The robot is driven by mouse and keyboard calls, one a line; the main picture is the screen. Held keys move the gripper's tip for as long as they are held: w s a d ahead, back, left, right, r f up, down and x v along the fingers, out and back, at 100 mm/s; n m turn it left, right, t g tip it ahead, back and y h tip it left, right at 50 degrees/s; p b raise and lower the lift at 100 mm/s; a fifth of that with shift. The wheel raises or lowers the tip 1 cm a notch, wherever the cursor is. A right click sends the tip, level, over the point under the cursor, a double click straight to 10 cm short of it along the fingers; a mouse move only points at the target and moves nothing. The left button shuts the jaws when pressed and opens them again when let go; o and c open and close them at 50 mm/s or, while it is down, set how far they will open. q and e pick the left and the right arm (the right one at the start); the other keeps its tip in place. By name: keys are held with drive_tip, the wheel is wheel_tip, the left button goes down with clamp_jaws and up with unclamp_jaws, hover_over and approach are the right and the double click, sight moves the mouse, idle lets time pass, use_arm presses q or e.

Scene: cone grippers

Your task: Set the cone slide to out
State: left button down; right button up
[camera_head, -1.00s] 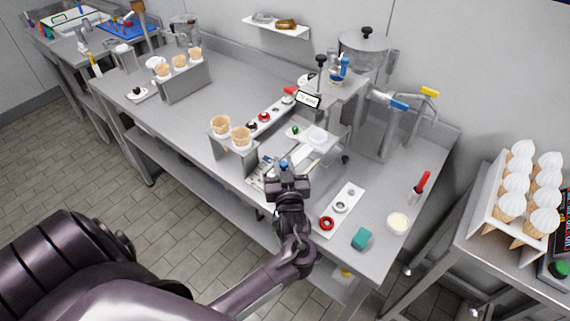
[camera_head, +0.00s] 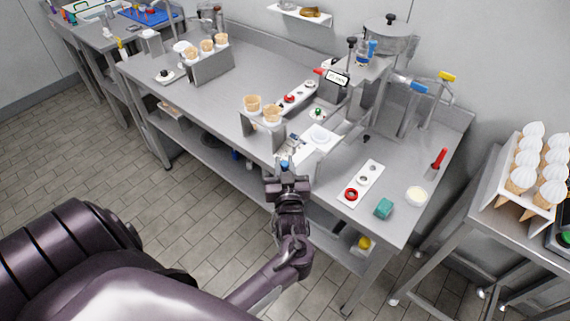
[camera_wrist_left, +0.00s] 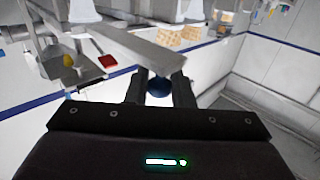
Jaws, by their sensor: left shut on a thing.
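My left gripper (camera_head: 286,180) is at the front edge of the bench, just in front of the small stand with two cones. In the left wrist view its fingers (camera_wrist_left: 160,92) are shut on a dark blue round knob (camera_wrist_left: 158,86). The top of the knob shows blue in the head view (camera_head: 284,162). A flat grey bar (camera_wrist_left: 158,56) runs up to the knob in the wrist view and looks like the cone slide. How far it stands out is hard to tell, as the gripper hides part of it. My right gripper is not in view.
Two cones (camera_head: 261,108) stand in the small stand (camera_head: 259,128) on the steel bench (camera_head: 190,96). The floor in front is clear.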

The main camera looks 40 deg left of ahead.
use_arm(q)
drive_tip(key=c, duration=1.6)
unclamp_jaws()
drive_tip(key=shift+s+f, duration=0.1)
drive_tip(key=shift+o, duration=1.1)
drive_tip(key=shift+s, duration=0.1)
drive_tip(key=shift+o, duration=0.4)
drive_tip(key=shift+s, duration=0.1)
drive_tip(key=shift+s+d, duration=0.2)
drive_tip(key=shift+d, duration=0.1)
drive_tip(key=b+v, duration=0.2)
drive_tip(key=v, duration=0.5)
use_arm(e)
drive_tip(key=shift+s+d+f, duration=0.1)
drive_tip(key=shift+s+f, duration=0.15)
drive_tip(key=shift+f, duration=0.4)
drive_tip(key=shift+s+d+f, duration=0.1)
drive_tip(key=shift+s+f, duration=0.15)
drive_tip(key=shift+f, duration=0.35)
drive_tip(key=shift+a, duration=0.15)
